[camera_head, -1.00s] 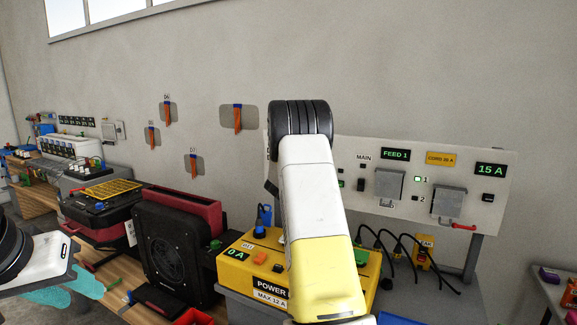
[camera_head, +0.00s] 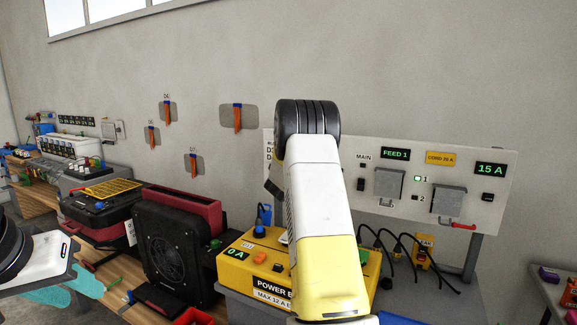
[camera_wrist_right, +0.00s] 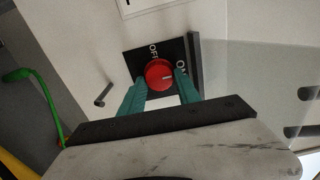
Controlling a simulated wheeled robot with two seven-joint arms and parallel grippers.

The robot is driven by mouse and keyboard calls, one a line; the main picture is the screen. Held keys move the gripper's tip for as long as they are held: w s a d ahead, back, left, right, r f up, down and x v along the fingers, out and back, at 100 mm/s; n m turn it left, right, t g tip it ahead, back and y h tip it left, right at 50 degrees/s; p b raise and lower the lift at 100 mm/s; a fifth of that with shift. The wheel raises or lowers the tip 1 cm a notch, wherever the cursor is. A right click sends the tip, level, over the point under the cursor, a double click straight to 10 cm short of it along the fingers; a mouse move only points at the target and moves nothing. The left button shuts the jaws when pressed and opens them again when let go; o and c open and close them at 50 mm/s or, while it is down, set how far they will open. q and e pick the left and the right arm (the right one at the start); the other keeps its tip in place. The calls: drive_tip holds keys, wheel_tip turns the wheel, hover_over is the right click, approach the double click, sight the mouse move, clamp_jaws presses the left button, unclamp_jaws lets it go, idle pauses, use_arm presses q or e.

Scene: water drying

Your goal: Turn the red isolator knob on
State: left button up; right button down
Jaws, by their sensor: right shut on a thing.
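The red isolator knob (camera_wrist_right: 159,74) sits on a black plate (camera_wrist_right: 137,56) marked OFF and ON in the right wrist view. A pale mark on the knob lies on its right side, toward the ON word. My right gripper (camera_wrist_right: 160,82) is shut on the knob, with a teal finger on each side. In the head view my right arm hides the knob and this gripper. My left gripper (camera_head: 60,290) shows at the lower left of the head view, apart from the panel; its jaw opening is unclear.
The white panel (camera_head: 400,155) carries FEED 1 and 15 A displays and two grey covers. A yellow power box (camera_head: 240,275) reading 0 A stands below it, with black cables to the right. A black fan unit (camera_head: 165,250) stands at the left.

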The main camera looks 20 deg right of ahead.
drive_tip(key=c, duration=0.9)
unclamp_jaws()
drive_tip(key=shift+o, duration=0.2)
drive_tip(key=v, duration=0.8)
